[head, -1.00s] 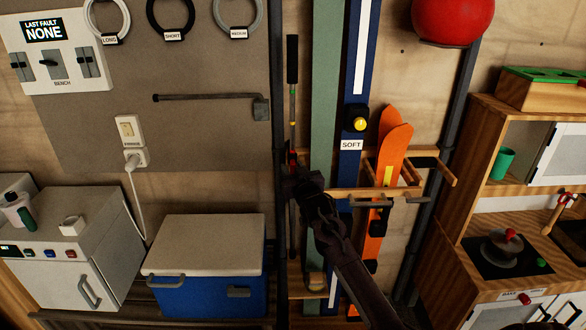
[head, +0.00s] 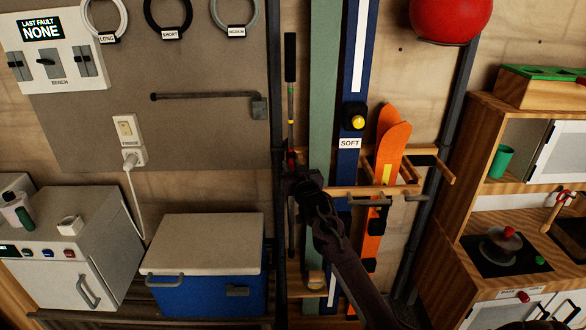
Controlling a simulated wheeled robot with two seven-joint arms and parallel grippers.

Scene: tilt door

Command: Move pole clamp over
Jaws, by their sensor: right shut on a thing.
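A thin ski pole (head: 291,105) with a black grip stands upright at the left end of the ski rack. A small red part (head: 291,157), apparently its clamp, shows on the pole just above my gripper. My right gripper (head: 291,174) reaches up from the lower right and is shut at the pole, on what seems to be the pole clamp. The dark fingers hide most of the clamp and some of the shaft. My left gripper is out of view.
A green ski (head: 322,80), a blue ski (head: 350,170) labelled SOFT and orange skis (head: 388,150) stand right of the pole. A wooden rack (head: 430,180) juts out there. A dark upright post (head: 276,100) is close on the left. A blue cooler (head: 205,292) stands below left.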

